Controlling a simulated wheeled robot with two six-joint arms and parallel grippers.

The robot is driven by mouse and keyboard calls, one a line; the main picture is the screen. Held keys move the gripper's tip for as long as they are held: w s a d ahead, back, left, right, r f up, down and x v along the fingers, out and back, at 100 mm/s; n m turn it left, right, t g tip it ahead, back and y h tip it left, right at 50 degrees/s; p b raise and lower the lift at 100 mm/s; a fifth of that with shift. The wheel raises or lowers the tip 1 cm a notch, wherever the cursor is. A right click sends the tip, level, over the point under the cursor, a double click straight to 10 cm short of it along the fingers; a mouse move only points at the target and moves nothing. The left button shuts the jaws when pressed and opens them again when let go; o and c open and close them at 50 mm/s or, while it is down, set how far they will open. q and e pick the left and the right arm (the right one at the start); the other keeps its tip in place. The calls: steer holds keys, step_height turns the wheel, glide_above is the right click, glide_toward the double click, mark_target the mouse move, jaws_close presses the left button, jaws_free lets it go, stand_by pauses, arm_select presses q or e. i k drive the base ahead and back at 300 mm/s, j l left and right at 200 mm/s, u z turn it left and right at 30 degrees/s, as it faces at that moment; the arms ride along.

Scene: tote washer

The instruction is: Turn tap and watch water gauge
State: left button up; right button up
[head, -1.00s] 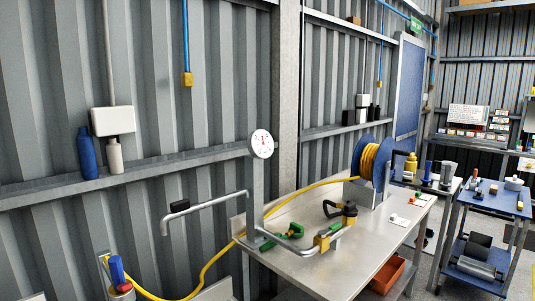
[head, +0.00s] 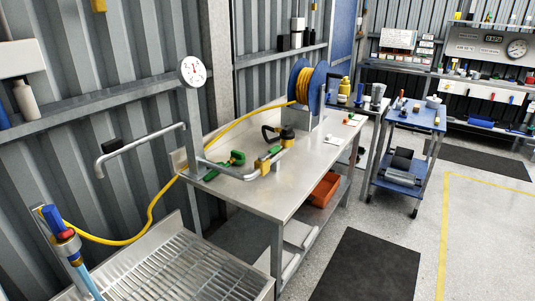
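The round white gauge (head: 192,70) stands on a grey post at the near left end of the steel bench. Its red needle points roughly upward; its figures are too small to read. A bent metal pipe with an open spout (head: 140,150) reaches left from the post. A green-handled fitting (head: 238,158) lies by the pipe on the bench; I cannot tell whether it is the tap. A fitting with a blue and red top (head: 58,222) is at the lower left, with a light blue length below it, water or hose. Neither of my grippers is in view.
The steel bench (head: 300,165) holds a blue reel (head: 308,88) of yellow hose and a black and yellow fitting (head: 286,135). A grated steel sink (head: 170,270) is at the front left. A black mat (head: 368,265) lies on open floor; a blue cart (head: 408,120) stands beyond.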

mark_target(262, 158)
steer(key=i+l+z, duration=0.25)
steer(key=z, duration=0.15)
steer(key=i+l+z, duration=0.25)
steer(key=z, duration=0.15)
steer(key=i, duration=0.05)
